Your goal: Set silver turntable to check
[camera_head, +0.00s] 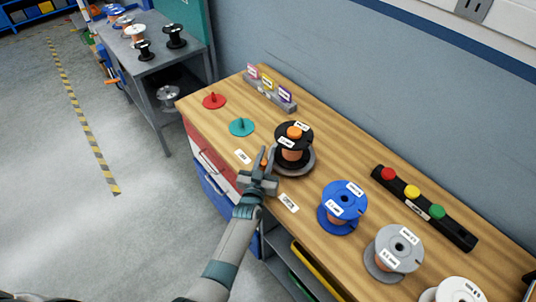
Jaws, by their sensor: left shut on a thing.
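The silver turntable (304,170) is a grey disc on the wooden bench. A black spool (293,137) with copper-coloured winding and an orange knob on top stands on it and hides most of it. My left gripper (264,164) is at the turntable's left edge, shut on a small part there with a bit of orange showing between the fingers. The fingers mostly hide this part. One white label (243,157) lies on the bench left of the gripper, another (289,203) below the turntable. Their print is too small to read. My right gripper is not in view.
A blue spool (343,201), a grey spool (393,252) and a white spool (459,291) stand to the right. A black bar (423,206) with red, yellow and green buttons lies behind them. Red (214,101) and teal (241,127) discs with upright grips lie at the left.

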